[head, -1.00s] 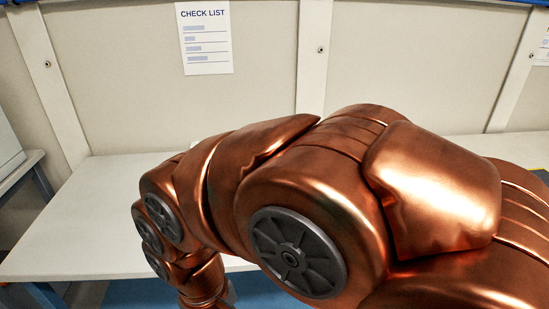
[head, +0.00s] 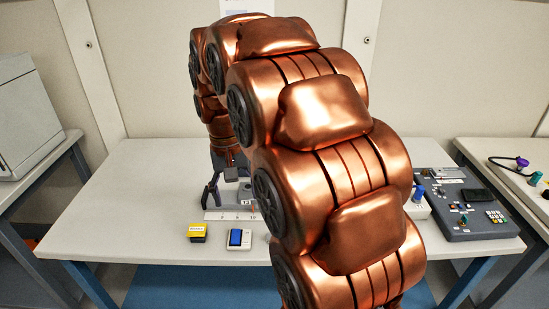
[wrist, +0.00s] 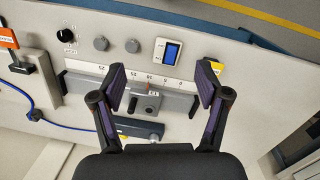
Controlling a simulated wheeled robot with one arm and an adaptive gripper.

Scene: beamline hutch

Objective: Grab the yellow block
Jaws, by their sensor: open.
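In the wrist view a small part of the yellow block (wrist: 218,67) shows beside the tip of the right finger, which hides the rest. My gripper (head: 228,196) is above the table, behind the block and slightly to its right in the head view. In the wrist view my gripper (wrist: 162,82) has its fingers wide apart, with nothing held between them.
A scale rail with numbers (wrist: 178,86) lies below the gripper. A grey control panel (head: 462,203) stands at the table's right. The wrist view shows a black knob (wrist: 67,35) and a blue cable (wrist: 52,122). The table's left part is clear.

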